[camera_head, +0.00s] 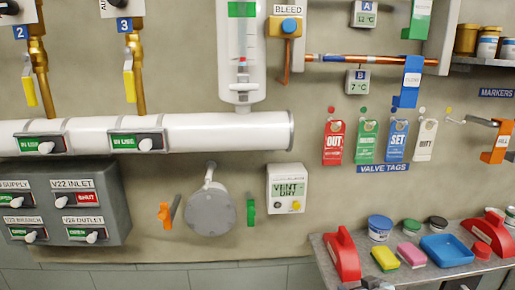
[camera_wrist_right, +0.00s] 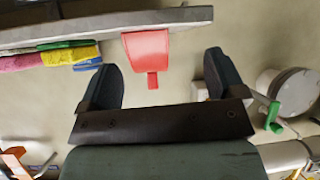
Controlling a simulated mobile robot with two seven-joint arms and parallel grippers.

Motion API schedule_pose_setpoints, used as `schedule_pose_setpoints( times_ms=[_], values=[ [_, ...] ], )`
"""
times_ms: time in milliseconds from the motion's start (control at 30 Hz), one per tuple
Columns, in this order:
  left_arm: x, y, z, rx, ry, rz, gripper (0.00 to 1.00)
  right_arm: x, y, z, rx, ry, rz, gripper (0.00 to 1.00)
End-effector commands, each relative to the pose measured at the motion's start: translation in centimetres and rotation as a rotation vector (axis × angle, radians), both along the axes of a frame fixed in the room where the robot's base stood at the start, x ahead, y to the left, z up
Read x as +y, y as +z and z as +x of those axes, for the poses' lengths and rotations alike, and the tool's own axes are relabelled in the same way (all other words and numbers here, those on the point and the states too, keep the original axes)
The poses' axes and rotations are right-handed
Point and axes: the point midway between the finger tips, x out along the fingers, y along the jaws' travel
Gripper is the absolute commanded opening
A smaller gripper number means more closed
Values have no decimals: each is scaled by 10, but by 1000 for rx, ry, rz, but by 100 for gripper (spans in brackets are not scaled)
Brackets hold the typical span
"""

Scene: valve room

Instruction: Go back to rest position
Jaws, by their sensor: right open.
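My right gripper (camera_wrist_right: 163,80) shows in the right wrist view with its two dark fingers spread wide apart. Nothing is between the fingers. That view looks upside down; a red holder (camera_wrist_right: 148,55) at the edge of the grey shelf (camera_wrist_right: 60,34) appears just beyond the fingers, apart from them as far as I can tell. In the head view, a small dark metallic part at the bottom edge below the shelf may be my right arm, but I cannot tell. My left gripper is in neither view.
In the head view, the grey shelf (camera_head: 400,279) at lower right carries red holders (camera_head: 343,255), sponges (camera_head: 385,258), a blue tray (camera_head: 447,249) and jars. A grey round flange (camera_head: 209,210), vent box (camera_head: 288,188) and valve panel (camera_head: 75,195) are on the wall. Valve tags (camera_head: 367,141) hang above the shelf.

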Motion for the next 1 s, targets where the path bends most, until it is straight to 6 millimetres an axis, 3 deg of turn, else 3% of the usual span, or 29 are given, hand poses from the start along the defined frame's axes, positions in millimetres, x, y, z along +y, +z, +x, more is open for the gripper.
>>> schedule_pose_setpoints(
  times_ms=[33,200,400,500,600,700,1000],
  values=[
    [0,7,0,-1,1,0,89,8,-24,-28,17,9,6,89],
    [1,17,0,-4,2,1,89,32,-83,-115,34,33,28,89],
    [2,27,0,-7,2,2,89,57,-122,-220,49,51,60,89],
    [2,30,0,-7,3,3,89,65,-129,-259,52,55,71,89],
    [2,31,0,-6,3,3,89,70,-132,-284,53,56,80,89],
    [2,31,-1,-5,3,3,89,72,-133,-295,52,58,83,89],
    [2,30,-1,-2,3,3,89,72,-134,-297,50,58,84,89]
  ],
)
